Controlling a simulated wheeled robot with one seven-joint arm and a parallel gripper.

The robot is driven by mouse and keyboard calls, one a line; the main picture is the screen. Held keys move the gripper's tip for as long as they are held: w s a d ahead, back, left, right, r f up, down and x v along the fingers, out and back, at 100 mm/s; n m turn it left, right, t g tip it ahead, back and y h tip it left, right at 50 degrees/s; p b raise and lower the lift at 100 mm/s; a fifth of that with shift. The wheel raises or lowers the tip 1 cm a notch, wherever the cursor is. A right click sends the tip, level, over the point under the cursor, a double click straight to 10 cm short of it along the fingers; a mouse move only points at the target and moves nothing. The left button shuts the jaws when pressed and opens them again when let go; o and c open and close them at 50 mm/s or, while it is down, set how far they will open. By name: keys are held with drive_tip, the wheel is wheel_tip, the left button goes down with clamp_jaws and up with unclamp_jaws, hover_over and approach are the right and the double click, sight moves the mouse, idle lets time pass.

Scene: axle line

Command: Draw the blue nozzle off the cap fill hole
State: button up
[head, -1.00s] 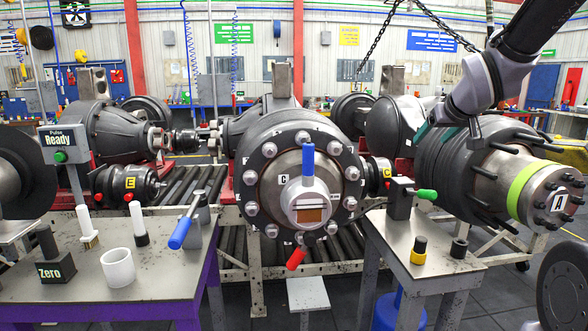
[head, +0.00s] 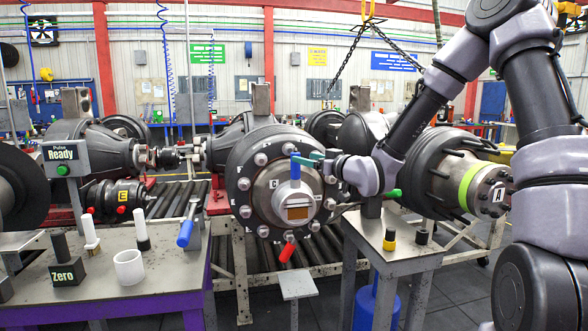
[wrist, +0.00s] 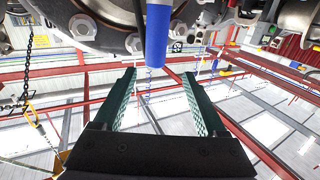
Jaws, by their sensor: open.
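The blue nozzle (head: 295,165) stands upright at the top of the pale round cap (head: 294,200) on the middle axle's hub (head: 262,166). In the wrist view my gripper (wrist: 158,73) is open and empty. The blue nozzle (wrist: 158,35) shows there just beyond the fingertips, lined up with the gap between them. Whether a finger touches it I cannot tell.
A blue-handled tool (head: 185,232) stands on the left bench (head: 160,275) near a white cup (head: 129,267). A chain hangs behind my arm.

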sight(299, 155)
drive_tip(key=shift+w+d+x, duration=0.15)
drive_tip(key=shift+x, duration=1.6)
drive_tip(key=shift+w+d+x, duration=0.1)
drive_tip(key=shift+d+x, duration=0.05)
drive_tip(key=shift+x, duration=1.65)
clamp_jaws()
